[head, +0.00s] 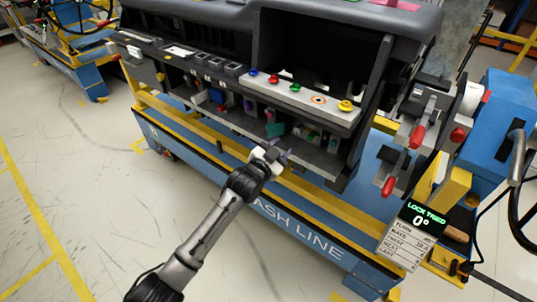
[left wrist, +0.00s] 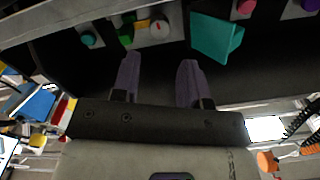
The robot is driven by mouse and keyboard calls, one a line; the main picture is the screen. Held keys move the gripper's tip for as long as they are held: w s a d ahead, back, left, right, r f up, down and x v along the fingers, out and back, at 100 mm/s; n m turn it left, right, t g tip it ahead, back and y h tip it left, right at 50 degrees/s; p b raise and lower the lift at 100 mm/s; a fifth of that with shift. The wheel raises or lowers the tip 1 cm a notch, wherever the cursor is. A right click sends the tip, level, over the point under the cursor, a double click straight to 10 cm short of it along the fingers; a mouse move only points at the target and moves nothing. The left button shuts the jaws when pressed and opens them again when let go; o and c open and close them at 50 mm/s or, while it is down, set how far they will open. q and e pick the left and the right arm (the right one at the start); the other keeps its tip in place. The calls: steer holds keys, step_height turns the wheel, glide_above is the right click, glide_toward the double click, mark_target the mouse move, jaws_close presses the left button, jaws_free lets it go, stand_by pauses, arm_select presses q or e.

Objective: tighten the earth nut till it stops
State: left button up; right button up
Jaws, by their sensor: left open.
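My left gripper (head: 279,150) reaches from below to the front of the dashboard module (head: 225,95). In the left wrist view its two purple fingers (left wrist: 159,78) are apart with nothing between them. Beyond the fingertips are a grey round knob (left wrist: 160,28) with a red mark, a green block (left wrist: 126,35) and a teal bracket (left wrist: 215,37), all apart from the fingers. A yellow knob (head: 345,105) and a green knob (head: 295,87) sit on the module's pale upper ledge. I cannot tell which piece is the earth nut. My right gripper is out of view.
A display (head: 424,217) reads "LOCK TRIED 0°" above a printed card (head: 404,247). Red-handled clamps (head: 418,136) stand at the module's right end. A blue and yellow bench (head: 200,143) carries the module.

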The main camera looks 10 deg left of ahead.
arm_select(q)
steer(key=p+v, duration=0.2)
steer(key=v, duration=0.4)
steer(key=shift+s, duration=0.2)
steer(key=shift+a, duration=0.1)
